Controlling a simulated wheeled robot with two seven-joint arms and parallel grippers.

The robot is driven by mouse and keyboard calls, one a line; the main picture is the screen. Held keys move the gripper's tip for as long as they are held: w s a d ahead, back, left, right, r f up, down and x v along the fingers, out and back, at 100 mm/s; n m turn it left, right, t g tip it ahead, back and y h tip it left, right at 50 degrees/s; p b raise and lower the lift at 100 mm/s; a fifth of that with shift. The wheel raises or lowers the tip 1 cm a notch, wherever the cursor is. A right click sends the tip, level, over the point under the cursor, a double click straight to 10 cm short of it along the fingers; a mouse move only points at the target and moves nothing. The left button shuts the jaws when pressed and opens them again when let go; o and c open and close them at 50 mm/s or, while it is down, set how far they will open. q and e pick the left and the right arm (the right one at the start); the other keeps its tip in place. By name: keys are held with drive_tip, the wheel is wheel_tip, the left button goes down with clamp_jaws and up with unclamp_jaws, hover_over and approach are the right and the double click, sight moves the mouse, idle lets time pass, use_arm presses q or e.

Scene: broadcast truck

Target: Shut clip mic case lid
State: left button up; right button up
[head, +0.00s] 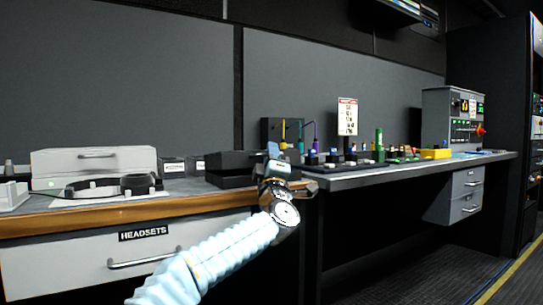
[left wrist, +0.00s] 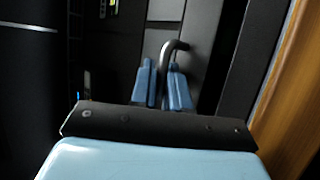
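A low black case (head: 230,167), which I take to be the clip mic case, sits on the counter just left of my left gripper (head: 273,152). My gripper and forearm hide its right part, and I cannot tell how far its lid is open. My right gripper is not in view.
The wood-edged counter (head: 110,213) carries a pale case (head: 95,160) and a black headset (head: 140,184) at left. At right, a desk (head: 400,170) holds a sign (head: 347,116), small items and a grey control unit (head: 453,120). A headsets drawer (head: 60,262) lies below.

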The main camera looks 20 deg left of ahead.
use_arm(q)
drive_tip(key=shift+w+f, duration=0.1)
drive_tip(key=shift+f, duration=0.25)
drive_tip(key=b+v, duration=0.2)
drive_tip(key=v, duration=1.1)
drive_tip(key=shift+s, duration=0.45)
drive_tip(key=shift+w, duration=0.1)
